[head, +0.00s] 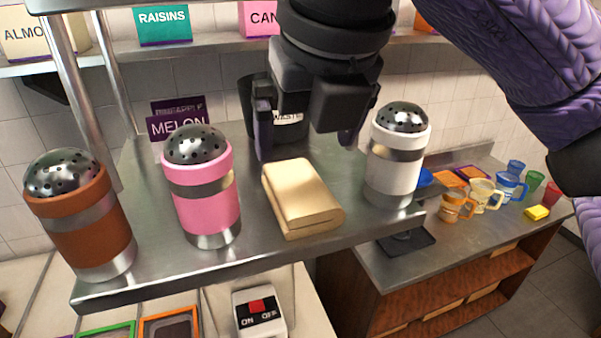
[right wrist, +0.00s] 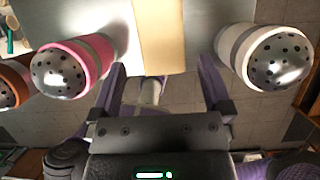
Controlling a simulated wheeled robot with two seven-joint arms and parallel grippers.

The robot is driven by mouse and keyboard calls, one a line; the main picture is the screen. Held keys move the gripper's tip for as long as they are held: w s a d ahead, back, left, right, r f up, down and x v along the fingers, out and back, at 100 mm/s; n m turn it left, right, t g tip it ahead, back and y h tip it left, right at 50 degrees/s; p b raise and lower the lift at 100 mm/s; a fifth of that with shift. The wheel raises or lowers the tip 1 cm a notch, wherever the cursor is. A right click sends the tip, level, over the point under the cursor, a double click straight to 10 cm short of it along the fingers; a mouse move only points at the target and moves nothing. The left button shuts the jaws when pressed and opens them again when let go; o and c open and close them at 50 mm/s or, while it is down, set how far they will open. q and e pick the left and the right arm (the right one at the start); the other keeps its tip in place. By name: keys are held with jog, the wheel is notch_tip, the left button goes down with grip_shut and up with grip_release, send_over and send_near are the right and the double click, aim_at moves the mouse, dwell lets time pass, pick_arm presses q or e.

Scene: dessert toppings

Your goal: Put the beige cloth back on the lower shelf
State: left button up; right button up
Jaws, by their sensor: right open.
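The beige cloth (head: 300,198) lies folded on a metal shelf (head: 262,247), between a pink shaker and a white shaker. My right gripper (head: 307,150) is open and empty, above and just behind the cloth in the head view. In the right wrist view the cloth (right wrist: 160,37) lies ahead of the open fingers (right wrist: 163,88), apart from them. My left gripper does not show in either view.
The pink shaker (head: 203,195) stands left of the cloth and the white shaker (head: 391,170) right of it. A brown shaker (head: 85,225) stands at the far left. An upper shelf (head: 222,50) holds labelled boxes. Several cups (head: 483,195) stand on the right counter.

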jog(key=v, duration=0.4)
jog(key=shift+r, duration=0.2)
